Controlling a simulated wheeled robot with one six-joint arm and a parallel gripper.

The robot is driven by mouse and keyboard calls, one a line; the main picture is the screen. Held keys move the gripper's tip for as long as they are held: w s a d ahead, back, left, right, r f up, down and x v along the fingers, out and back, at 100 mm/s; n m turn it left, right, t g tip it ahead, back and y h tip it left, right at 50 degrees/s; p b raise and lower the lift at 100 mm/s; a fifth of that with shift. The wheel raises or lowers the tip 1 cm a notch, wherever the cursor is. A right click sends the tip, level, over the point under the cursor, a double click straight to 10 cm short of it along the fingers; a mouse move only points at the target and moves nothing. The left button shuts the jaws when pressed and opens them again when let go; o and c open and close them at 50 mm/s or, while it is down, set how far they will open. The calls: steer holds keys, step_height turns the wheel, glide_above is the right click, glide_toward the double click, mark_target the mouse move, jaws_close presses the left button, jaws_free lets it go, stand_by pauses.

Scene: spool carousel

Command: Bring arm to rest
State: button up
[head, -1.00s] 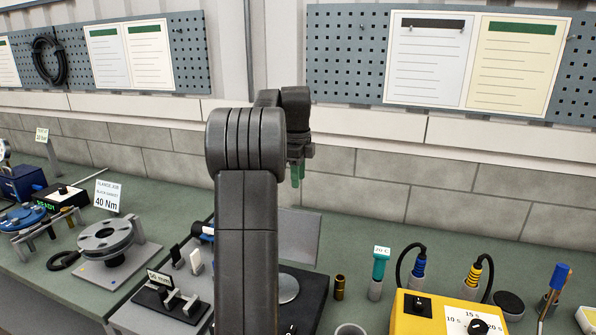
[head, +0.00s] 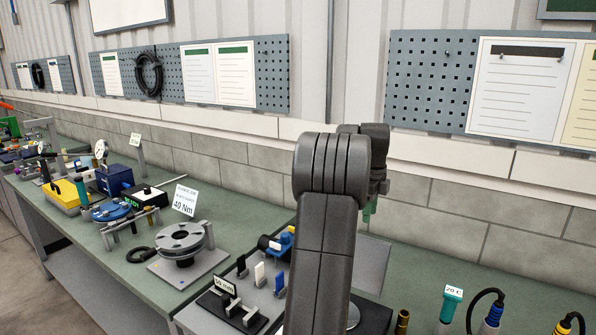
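My arm rises in the middle of the head view, folded up in front of the workbench. My gripper (head: 370,212) is mostly hidden behind the arm's upper links. Only a bit of a green fingertip shows below it, above the bench and in front of the block wall. I cannot see whether its fingers are apart or together, and no held object shows.
The green workbench (head: 85,208) runs along the wall. On it stand a flange hub (head: 180,240) with a 40 Nm card (head: 186,203), a 50 mm fixture (head: 228,300), a blue box (head: 114,180) and a teal-topped tool (head: 451,303). Floor (head: 22,270) shows at left.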

steer(key=shift+w+d+f, duration=0.1)
steer(key=shift+f, duration=1.85)
steer(key=shift+r, duration=0.1)
